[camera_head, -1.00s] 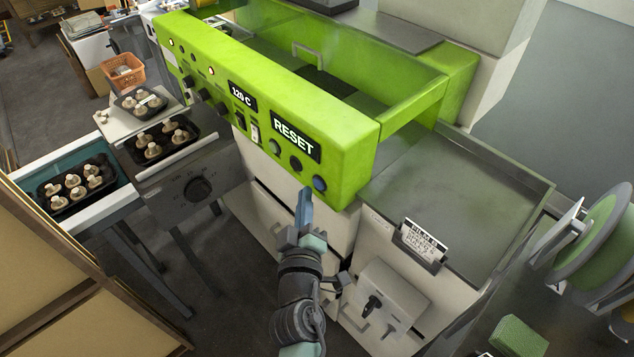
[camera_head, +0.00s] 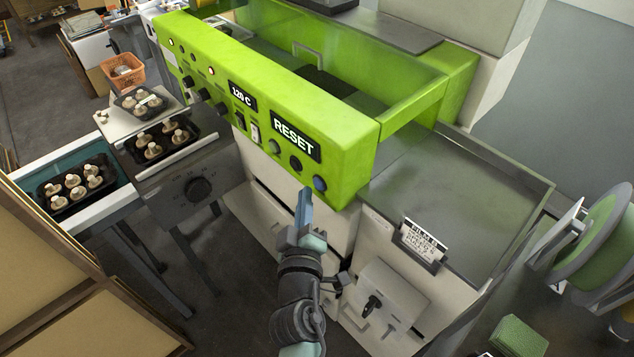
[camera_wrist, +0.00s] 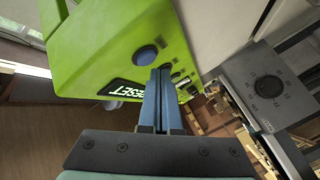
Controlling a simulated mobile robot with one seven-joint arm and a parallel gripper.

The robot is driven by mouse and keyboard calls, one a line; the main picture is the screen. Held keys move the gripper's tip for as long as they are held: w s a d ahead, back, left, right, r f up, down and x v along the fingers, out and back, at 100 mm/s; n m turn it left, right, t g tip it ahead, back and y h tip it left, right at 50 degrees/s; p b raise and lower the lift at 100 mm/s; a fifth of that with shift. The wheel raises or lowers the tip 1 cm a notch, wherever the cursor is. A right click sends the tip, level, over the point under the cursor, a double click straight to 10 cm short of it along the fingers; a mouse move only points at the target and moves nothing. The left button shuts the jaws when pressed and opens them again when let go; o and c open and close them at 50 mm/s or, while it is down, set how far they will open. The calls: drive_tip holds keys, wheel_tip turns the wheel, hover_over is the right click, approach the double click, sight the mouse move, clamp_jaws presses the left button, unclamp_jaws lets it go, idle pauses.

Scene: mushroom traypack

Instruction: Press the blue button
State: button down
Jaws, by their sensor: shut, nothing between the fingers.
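The blue button (camera_head: 320,183) is on the front face of the green machine panel (camera_head: 350,150), at its right end, below and right of the RESET label (camera_head: 296,140). In the wrist view the blue button (camera_wrist: 146,55) shows just beyond the fingertips. My gripper (camera_head: 306,192) is shut and empty, its blue fingers pointing up at the panel just below and left of the button. In the wrist view the fingertips (camera_wrist: 161,70) lie beside the button's lower right edge in the picture. I cannot tell exactly how large the gap is; no contact is clear.
Dark buttons (camera_head: 296,164) sit left of the blue one, with knobs and a 120 C display (camera_head: 243,96) further left. A steel counter (camera_head: 455,200) and a sign (camera_head: 424,240) lie right. Mushroom trays (camera_head: 75,187) stand at the left.

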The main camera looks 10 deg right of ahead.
drive_tip(key=shift+w+d, duration=0.1)
drive_tip(key=shift+d, duration=0.05)
drive_tip(key=shift+w+d, duration=0.15)
drive_tip(key=shift+d, duration=0.05)
idle(0.3)
drive_tip(key=shift+w+d+p, duration=0.3)
drive_tip(key=shift+d+p, duration=0.05)
drive_tip(key=shift+p, duration=0.15)
idle(0.8)
drive_tip(key=shift+s+a+b, duration=0.55)
drive_tip(key=shift+a+b, duration=0.1)
drive_tip(key=shift+a, duration=0.05)
